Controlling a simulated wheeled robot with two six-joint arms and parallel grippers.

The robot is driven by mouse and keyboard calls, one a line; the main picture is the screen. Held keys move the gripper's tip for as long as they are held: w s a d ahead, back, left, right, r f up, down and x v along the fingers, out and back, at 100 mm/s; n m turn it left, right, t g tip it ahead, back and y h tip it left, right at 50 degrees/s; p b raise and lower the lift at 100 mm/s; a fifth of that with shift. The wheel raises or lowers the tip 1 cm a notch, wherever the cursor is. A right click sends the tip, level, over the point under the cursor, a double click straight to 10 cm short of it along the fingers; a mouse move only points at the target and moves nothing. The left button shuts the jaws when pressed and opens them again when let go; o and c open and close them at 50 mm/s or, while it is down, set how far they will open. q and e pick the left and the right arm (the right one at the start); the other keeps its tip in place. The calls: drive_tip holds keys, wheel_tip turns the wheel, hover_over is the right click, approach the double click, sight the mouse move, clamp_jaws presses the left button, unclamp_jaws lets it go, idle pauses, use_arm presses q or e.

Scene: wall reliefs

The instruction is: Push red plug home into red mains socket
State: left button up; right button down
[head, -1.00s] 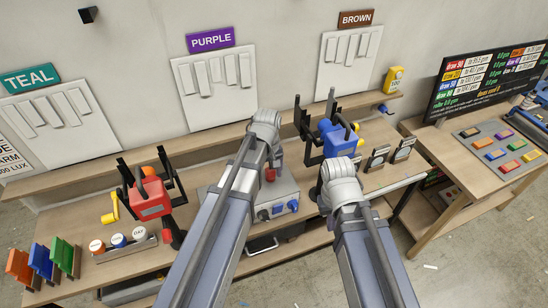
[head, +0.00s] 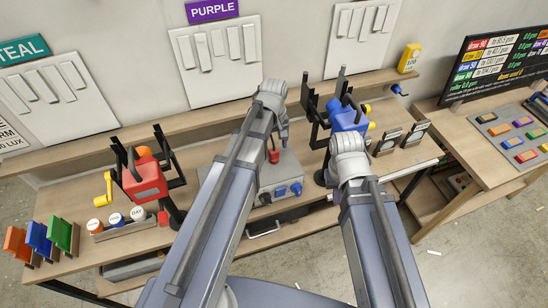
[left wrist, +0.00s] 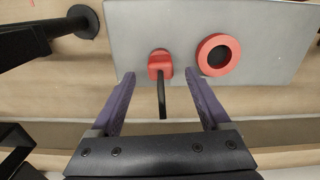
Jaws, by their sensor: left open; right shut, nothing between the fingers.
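The red plug (left wrist: 160,65) sits on the grey box top (left wrist: 135,35) in the left wrist view, with a black lead towards me. The round red socket (left wrist: 218,55) lies just right of it, its dark opening showing. My left gripper (left wrist: 159,77) is open, its purple fingertips either side of the plug's near end. Contact with the plug cannot be told. In the head view, my left gripper (head: 284,138) is over the grey box, with a small red piece (head: 273,157) beside it; whether that is plug or socket is unclear. My right gripper is hidden behind its own wrist.
Blue connectors (head: 281,191) are on the box's front. A red device (head: 144,180) in a black stand is to the left; a blue device (head: 346,116) in another stand is to the right.

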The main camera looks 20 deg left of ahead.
sight(274, 150)
use_arm(q)
drive_tip(key=shift+s+f+b, duration=0.1)
drive_tip(key=shift+f+b, duration=2.5)
drive_tip(key=shift+b, duration=0.05)
drive_tip(key=shift+r, duration=0.1)
clamp_jaws()
